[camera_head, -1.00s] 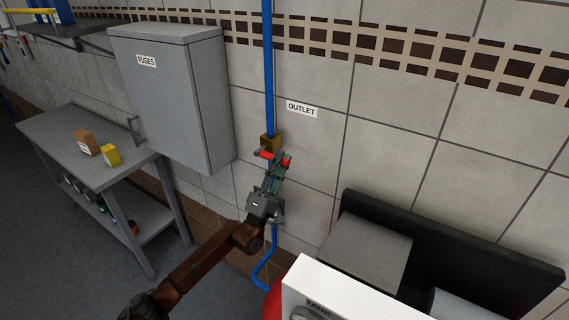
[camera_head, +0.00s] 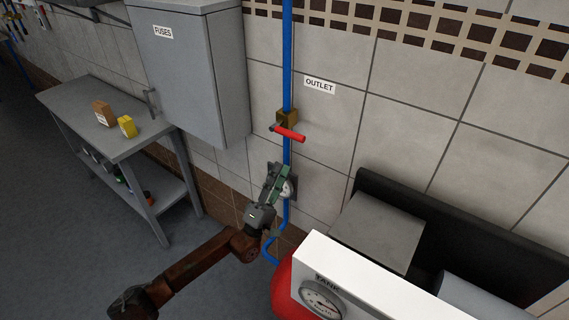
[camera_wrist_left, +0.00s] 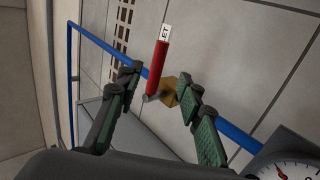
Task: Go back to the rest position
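My left gripper (camera_head: 275,182) is below the outlet valve in the head view, in front of the wall, and apart from the valve. In the left wrist view its two green-padded fingers (camera_wrist_left: 160,80) are spread with nothing between them. The valve has a brass body (camera_head: 287,118) on the blue vertical pipe (camera_head: 287,60) and a red lever handle (camera_head: 289,133) pointing right and slightly down. The handle (camera_wrist_left: 158,68) and brass body (camera_wrist_left: 175,90) also show beyond the fingers in the left wrist view. My right gripper is in neither view.
A grey fuse cabinet (camera_head: 190,80) hangs left of the pipe. A white tank panel (camera_head: 365,290) with a gauge (camera_head: 321,299) and a red tank (camera_head: 284,288) are close below right. Floor at lower left is clear.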

